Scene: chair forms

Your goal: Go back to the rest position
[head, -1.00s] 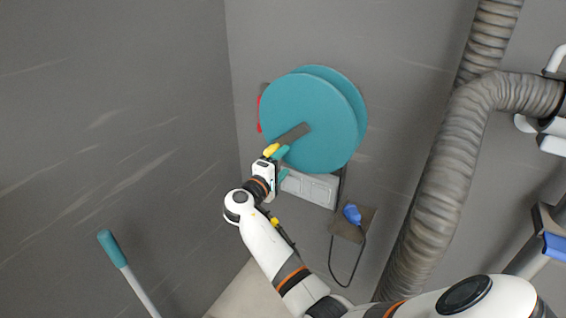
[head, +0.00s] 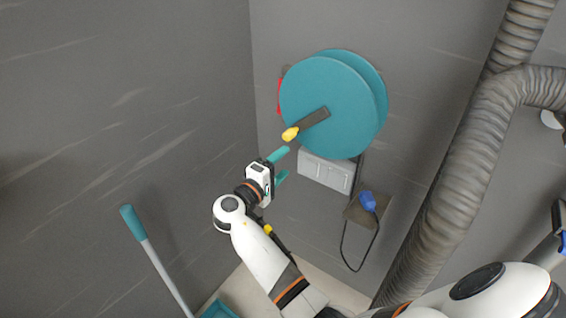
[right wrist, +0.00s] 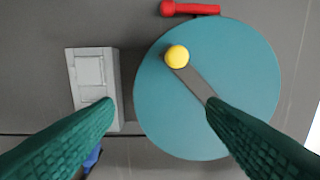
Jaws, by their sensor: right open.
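My right gripper (head: 282,165) is in the middle of the head view, its green fingers apart with nothing between them. It is below and left of a teal reel (head: 330,105) on the grey wall. The reel's dark crank (head: 314,118) has a yellow knob (head: 290,134), which is just above the fingers and apart from them in the picture. In the right wrist view the green fingers (right wrist: 160,108) are spread wide, with the reel (right wrist: 240,75) and yellow knob (right wrist: 176,56) beyond them.
A grey socket box (head: 326,172) is below the reel. A blue plug (head: 367,201) with a black cable hangs lower right. A thick ribbed duct (head: 450,185) runs down the right. A teal-handled pole (head: 134,222) leans at left. A red handle (right wrist: 190,9) is by the reel.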

